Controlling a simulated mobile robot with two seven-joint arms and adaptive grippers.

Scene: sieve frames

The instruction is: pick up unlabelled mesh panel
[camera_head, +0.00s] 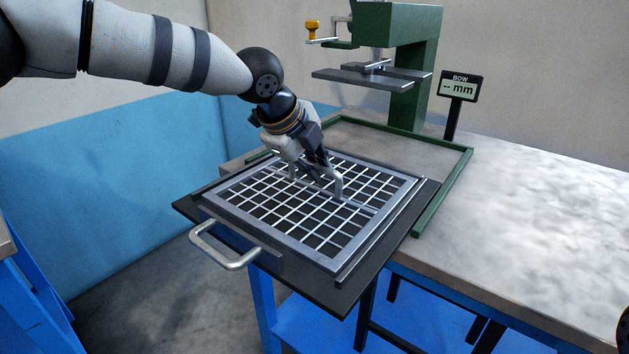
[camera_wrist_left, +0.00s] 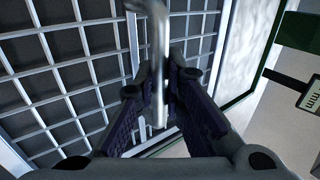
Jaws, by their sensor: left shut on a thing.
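The unlabelled mesh panel (camera_head: 329,246) is a square grey metal frame with a white grid, seen over a dark tray (camera_head: 345,296). No label shows on it. A bent metal handle (camera_head: 340,187) rises over its middle. My left gripper (camera_head: 315,175) points down over the panel and is shut on this handle. In the left wrist view the handle (camera_wrist_left: 159,45) runs between the two dark fingers, and the panel's grid (camera_wrist_left: 65,75) lies below. I cannot tell whether the panel rests in the tray or is slightly raised. My right gripper is out of view.
The tray has a handle (camera_head: 226,253) in front and overhangs the near edge of the worktable (camera_head: 550,210). A green press (camera_head: 410,70) stands behind, with a green frame (camera_head: 452,187) on the table. A small "BOW -- mm" display (camera_head: 459,87) stands beside it. The table's right side is clear.

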